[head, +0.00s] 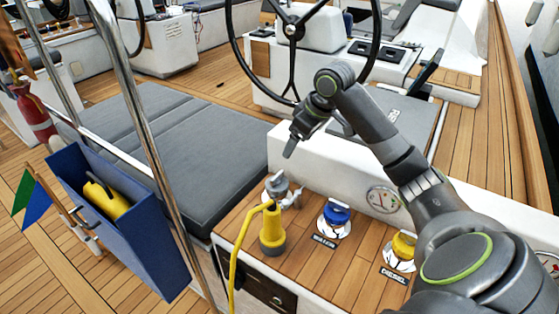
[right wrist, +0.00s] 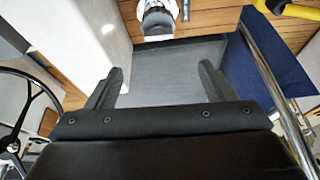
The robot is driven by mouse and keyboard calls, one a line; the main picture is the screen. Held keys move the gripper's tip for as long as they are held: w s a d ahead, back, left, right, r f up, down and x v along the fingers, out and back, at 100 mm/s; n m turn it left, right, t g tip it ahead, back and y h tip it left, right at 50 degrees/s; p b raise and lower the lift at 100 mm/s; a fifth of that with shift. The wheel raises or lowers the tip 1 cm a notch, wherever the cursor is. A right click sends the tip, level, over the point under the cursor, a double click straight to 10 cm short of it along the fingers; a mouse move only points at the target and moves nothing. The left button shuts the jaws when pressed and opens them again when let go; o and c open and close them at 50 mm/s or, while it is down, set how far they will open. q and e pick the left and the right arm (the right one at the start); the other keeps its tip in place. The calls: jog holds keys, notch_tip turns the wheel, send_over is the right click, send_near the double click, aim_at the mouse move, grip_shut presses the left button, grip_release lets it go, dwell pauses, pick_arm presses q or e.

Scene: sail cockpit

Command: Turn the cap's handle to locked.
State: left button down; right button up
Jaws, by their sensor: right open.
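A grey cap (head: 278,184) with a handle sits on a white fitting on the wooden ledge. A blue cap (head: 336,213) and a yellow cap (head: 403,244) sit on round fittings to its right, with small labels in front. I cannot tell locked or unlocked from any handle. My right gripper (head: 291,150) is above and a little behind the grey cap, apart from it, open and empty. In the right wrist view its two fingers (right wrist: 160,80) are spread, and a white fitting (right wrist: 158,24) shows beyond them at the top. My left gripper is not in view.
A yellow plug (head: 272,232) with its cable stands just in front of the grey cap. A steel rail (head: 150,140) and blue bin (head: 135,225) are at left. A steering wheel (head: 293,28) stands behind. A gauge (head: 382,200) is on the white wall behind the ledge.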

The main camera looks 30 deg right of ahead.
send_near(278, 176)
jog(key=x, duration=0.8)
jog(key=shift+w+f, duration=0.3)
jog(key=shift+f, duration=0.2)
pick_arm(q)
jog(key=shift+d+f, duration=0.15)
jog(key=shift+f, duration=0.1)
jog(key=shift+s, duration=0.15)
